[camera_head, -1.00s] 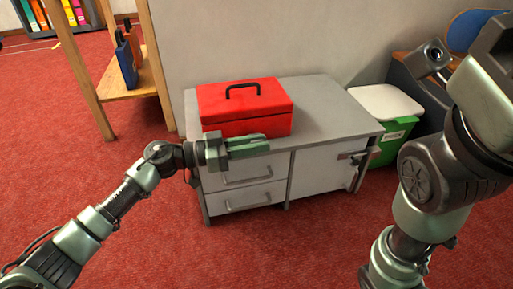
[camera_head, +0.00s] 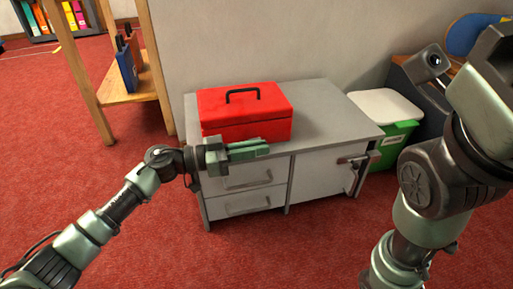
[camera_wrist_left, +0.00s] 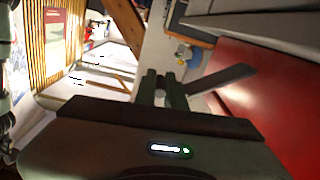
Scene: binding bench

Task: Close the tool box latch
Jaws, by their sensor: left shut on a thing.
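The red tool box (camera_head: 245,108) stands on the grey cabinet top with its lid down and a black handle on top. My left gripper (camera_head: 266,148) is at the lower front edge of the box, its fingers pointing right along the front face. In the left wrist view, my left gripper (camera_wrist_left: 164,82) is shut on a dark grey flat piece, the latch (camera_wrist_left: 228,86), which sticks out beside the red box side (camera_wrist_left: 270,100). The fingers hide the latch in the head view. My right gripper is out of view.
The grey cabinet (camera_head: 325,112) has two drawers and a door with a dark handle. Its top is free right of the box. A green bin (camera_head: 392,142) with a white lid stands to the right. A wooden shelf (camera_head: 127,95) stands at the left.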

